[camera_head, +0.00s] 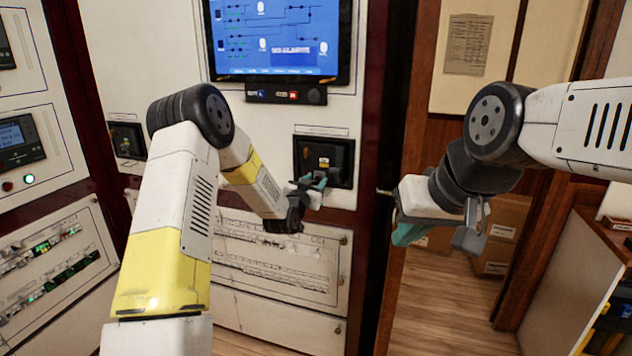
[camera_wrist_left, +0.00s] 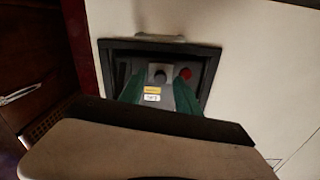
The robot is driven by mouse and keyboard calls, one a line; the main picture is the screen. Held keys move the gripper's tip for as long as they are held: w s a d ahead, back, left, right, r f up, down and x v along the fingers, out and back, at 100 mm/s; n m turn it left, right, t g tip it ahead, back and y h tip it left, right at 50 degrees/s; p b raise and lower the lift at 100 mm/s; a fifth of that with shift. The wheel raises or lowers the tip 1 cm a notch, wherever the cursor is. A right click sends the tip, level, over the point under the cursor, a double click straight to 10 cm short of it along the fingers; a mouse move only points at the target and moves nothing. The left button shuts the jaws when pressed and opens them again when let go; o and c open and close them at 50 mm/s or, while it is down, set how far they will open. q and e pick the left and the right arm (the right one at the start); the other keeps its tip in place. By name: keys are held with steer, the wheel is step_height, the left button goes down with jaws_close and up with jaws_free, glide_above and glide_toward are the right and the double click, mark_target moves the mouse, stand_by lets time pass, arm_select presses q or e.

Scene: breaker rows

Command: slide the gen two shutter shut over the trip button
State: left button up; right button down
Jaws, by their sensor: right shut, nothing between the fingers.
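A black-framed recess (camera_head: 345,141) in the white panel, below the screen, holds a grey unit. In the left wrist view the same recess shows a dark round knob (camera_wrist_left: 158,76), which may belong to the shutter, with a red button (camera_wrist_left: 185,73) uncovered to its right. Yellow and white labels (camera_wrist_left: 152,93) sit below the knob; their text is unreadable. My left gripper (camera_head: 311,188) is in front of the recess's lower left. Its green fingers (camera_wrist_left: 158,95) stand apart with nothing seen between them. My right gripper (camera_head: 440,235) is shut and empty, well right of the panel.
A screen (camera_head: 281,38) hangs above the recess. A louvred lower panel (camera_head: 280,262) is below. A doorway with cardboard boxes (camera_head: 497,255) lies behind my right gripper.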

arm_select(q)
steer(key=shift+w+d, duration=0.15)
steer(key=shift+w, duration=0.35)
steer(key=shift+c, duration=0.3)
jaws_close()
stand_by(0.8)
